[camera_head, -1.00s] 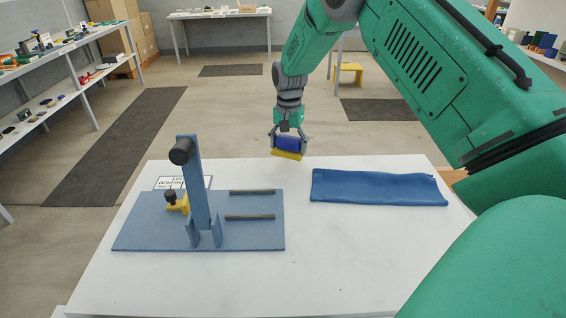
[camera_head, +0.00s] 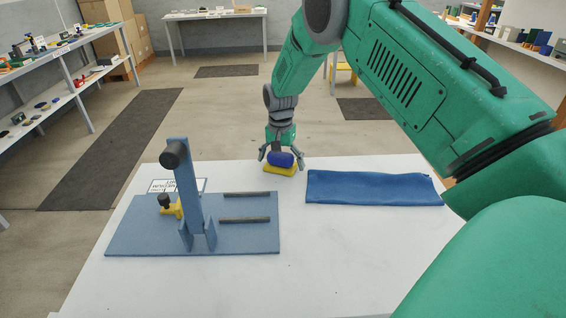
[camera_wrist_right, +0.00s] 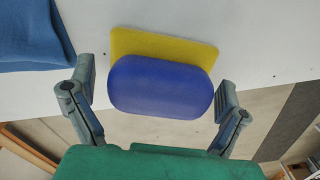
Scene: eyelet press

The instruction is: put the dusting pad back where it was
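The dusting pad has a yellow base (camera_head: 280,170) and a rounded blue grip (camera_head: 281,159). It sits flat at the far edge of the white table and appears to rest on it. In the right wrist view the yellow base (camera_wrist_right: 165,45) shows behind the blue grip (camera_wrist_right: 160,87). My right gripper (camera_head: 281,156) is directly above the pad, pointing down. Its fingers are spread to either side of the blue grip, with a gap visible at the left finger in the wrist view (camera_wrist_right: 156,75). My left gripper is in neither view.
A blue press (camera_head: 190,200) on a blue baseplate (camera_head: 140,240) stands left on the table, with a yellow part (camera_head: 172,209) and two dark bars. A folded blue cloth (camera_head: 375,188) lies right of the pad. The table's front middle (camera_head: 310,265) is clear.

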